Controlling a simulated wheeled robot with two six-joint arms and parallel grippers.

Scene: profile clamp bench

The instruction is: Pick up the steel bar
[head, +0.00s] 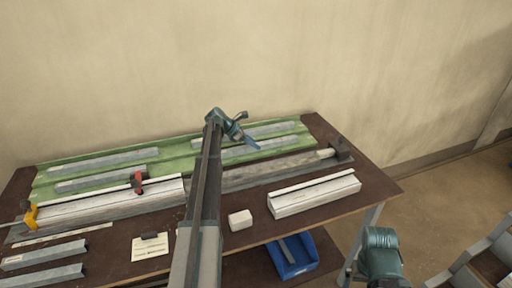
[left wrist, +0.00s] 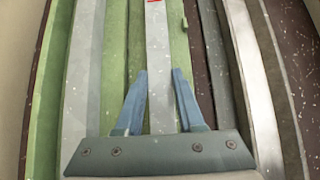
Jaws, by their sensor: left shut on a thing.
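Several grey steel bars lie in rows on a green ribbed mat (head: 180,148) at the back of the bench. My left gripper (head: 254,143) is over the right part of the mat, shut on the steel bar (head: 238,152) of the front row. In the left wrist view the same bar (left wrist: 159,55) runs lengthwise between the two blue fingers (left wrist: 159,80). Its near end is hidden behind the gripper body. I cannot tell whether the bar is clear of the mat. My right gripper is out of view.
A pale profile (head: 314,194), a white block (head: 240,220) and a note card (head: 150,247) lie nearer. A blue bin (head: 292,257) is below.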

